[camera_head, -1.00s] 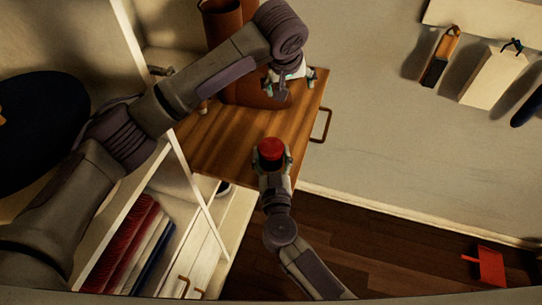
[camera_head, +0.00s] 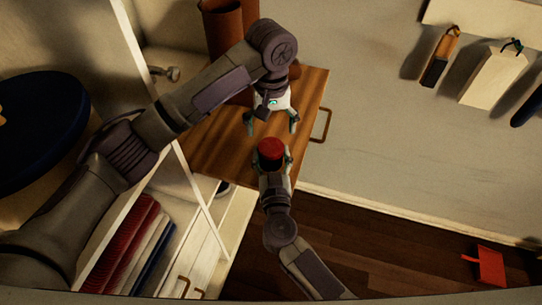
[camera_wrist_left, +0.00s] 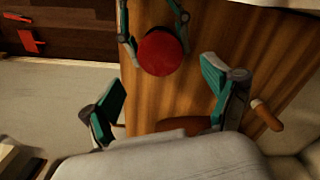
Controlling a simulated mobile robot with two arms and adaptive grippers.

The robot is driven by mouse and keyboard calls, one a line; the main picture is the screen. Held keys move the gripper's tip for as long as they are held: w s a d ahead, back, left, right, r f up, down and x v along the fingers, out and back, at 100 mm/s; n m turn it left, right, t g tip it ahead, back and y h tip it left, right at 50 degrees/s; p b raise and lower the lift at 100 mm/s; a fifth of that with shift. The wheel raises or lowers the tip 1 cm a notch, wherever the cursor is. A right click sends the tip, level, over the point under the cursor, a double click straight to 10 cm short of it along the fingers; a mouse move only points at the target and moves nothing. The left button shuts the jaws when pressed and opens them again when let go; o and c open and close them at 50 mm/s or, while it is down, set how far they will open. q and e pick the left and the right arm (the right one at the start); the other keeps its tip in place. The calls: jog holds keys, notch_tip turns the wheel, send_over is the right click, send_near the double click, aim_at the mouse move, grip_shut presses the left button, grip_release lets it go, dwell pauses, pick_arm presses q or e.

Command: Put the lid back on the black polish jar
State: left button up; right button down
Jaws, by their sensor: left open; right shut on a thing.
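A red round object (camera_head: 271,149), which looks like a lid, is gripped in my right gripper (camera_head: 273,160) above the near end of the wooden surface. It also shows in the left wrist view (camera_wrist_left: 161,53), between the right gripper's fingers. I cannot tell whether a jar is beneath it. My left gripper (camera_head: 271,124) is open and empty, pointing down just beyond the red object. Its spread fingers also show in the left wrist view (camera_wrist_left: 165,92), apart from the red object. No black jar is clearly visible.
Tall brown boot-like cylinders (camera_head: 222,30) stand at the back of the wooden surface (camera_head: 210,145). Shelves with folded cloths (camera_head: 128,240) are at lower left. A red dustpan-like object (camera_head: 488,266) lies on the floor.

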aim_at(271, 146)
pick_arm(q)
notch_tip(271, 146, down, 6)
jog(key=shift+r, duration=0.15)
dwell(0.3)
jog(key=c, duration=1)
jog(key=o, duration=1.1)
jog(key=shift+r, duration=2.3)
